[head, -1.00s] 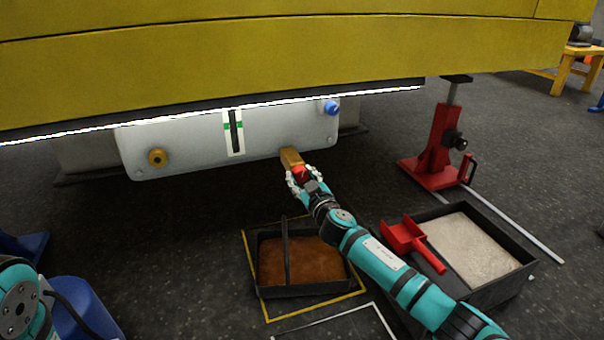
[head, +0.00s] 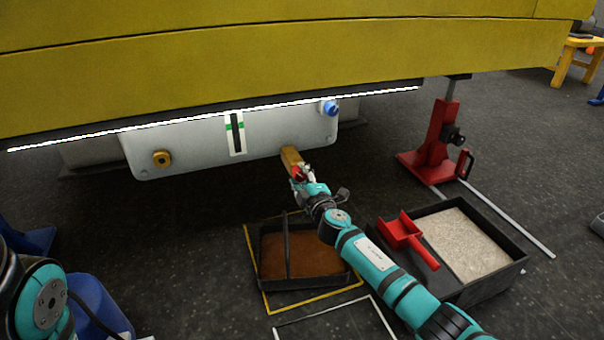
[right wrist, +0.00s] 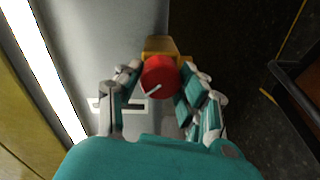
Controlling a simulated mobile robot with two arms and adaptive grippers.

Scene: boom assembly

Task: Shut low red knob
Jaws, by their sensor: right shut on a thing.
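The low red knob (right wrist: 159,76) sits on the end of a brass valve body (head: 291,157) at the lower edge of the grey panel (head: 190,145). A white line marks the knob's face in the right wrist view. My right gripper (head: 299,174) is at the knob, with its fingers on either side of it, shut on it; in the right wrist view the fingers (right wrist: 158,88) flank the red knob. In the head view the gripper mostly covers the knob. My left gripper is out of view; only part of the left arm shows at the lower left.
A yellow beam (head: 280,60) overhangs the panel, with a bright strip below. The panel bears a blue knob (head: 329,108), a brass fitting (head: 162,158) and a gauge (head: 236,133). A brown-filled tray (head: 300,281), a sand tray (head: 522,262), a red scoop (head: 405,232) and a red jack (head: 432,150) stand below.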

